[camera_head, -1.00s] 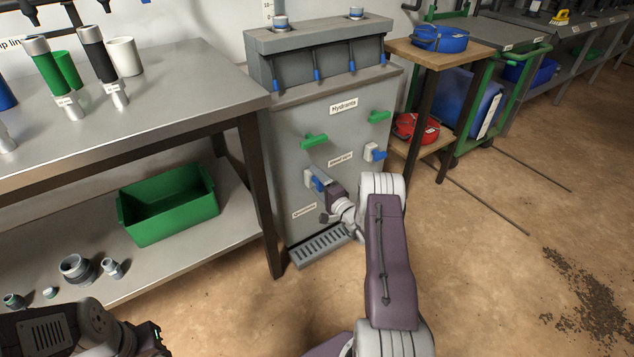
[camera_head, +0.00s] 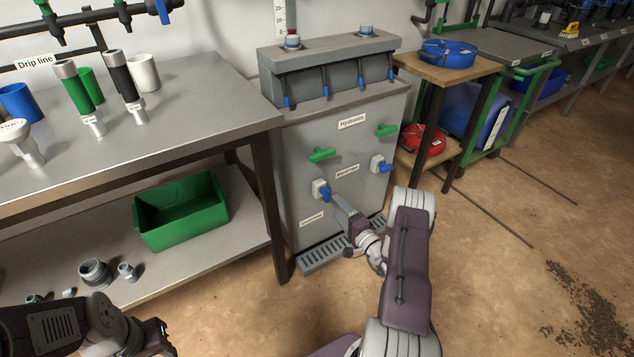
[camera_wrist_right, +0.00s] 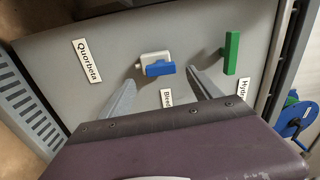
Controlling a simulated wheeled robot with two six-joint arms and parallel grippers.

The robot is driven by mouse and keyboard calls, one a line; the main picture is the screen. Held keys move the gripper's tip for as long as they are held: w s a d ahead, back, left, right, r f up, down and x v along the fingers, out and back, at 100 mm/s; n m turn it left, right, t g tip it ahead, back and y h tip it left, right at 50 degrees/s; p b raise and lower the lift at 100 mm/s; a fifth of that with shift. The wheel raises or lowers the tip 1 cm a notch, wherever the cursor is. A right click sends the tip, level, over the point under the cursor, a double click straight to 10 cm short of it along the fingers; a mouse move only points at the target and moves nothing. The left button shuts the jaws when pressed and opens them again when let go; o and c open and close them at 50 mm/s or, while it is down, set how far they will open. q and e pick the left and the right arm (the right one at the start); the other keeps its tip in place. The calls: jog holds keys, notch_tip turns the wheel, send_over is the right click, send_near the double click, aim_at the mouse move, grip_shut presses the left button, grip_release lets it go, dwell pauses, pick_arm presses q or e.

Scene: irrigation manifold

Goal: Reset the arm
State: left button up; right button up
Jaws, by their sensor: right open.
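My right gripper (camera_head: 339,203) is in front of the grey cabinet (camera_head: 303,234), just below and right of the left valve's blue handle (camera_head: 325,195). In the right wrist view the gripper (camera_wrist_right: 160,91) is open. Its two fingers lie either side of the line to the blue handle (camera_wrist_right: 160,69) on its white body (camera_wrist_right: 153,57), with nothing gripped. A gap appears between the fingertips and the handle. My left gripper (camera_head: 160,338) is at the bottom left of the head view, dark and partly cut off; its jaws are unclear.
A second blue handle (camera_head: 386,168) and two green handles (camera_head: 322,155) are on the cabinet front. A drain grate (camera_head: 322,257) is at its foot. The metal workbench (camera_head: 190,125) with a green bin (camera_head: 182,231) stands left. Open floor (camera_head: 490,270) lies right.

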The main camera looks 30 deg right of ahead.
jog(key=s+a+r+n+g+y, duration=0.2)
jog(key=a+g+y, duration=0.15)
jog(key=a, duration=0.45)
jog(key=s+a+r+n+g+y+p, duration=0.1)
jog(key=s+a+r+n+g+y, duration=0.2)
jog(key=a, duration=0.4)
jog(key=a+r+n+g+y, duration=0.15)
jog(key=a+g+y, duration=0.25)
jog(key=a, duration=0.4)
jog(key=s+a+r+n+g+h+p, duration=0.1)
jog(key=s+a+n+g+h, duration=0.15)
jog(key=s+g, duration=0.45)
jog(key=s+a+r+n+g+h+p, duration=0.1)
jog(key=s+a+n+g+h, duration=0.15)
jog(key=s, duration=0.85)
jog(key=d+r+n+t+h, duration=0.3)
jog(key=d+r+n+h, duration=0.15)
jog(key=d+h, duration=0.3)
notch_tip(320, 180, up, 37)
jog(key=y+p, duration=0.1)
jog(key=p, duration=3.7)
jog(key=shift+s+d+p, duration=0.15)
jog(key=shift+s+p, duration=0.2)
jog(key=shift+s, duration=0.1)
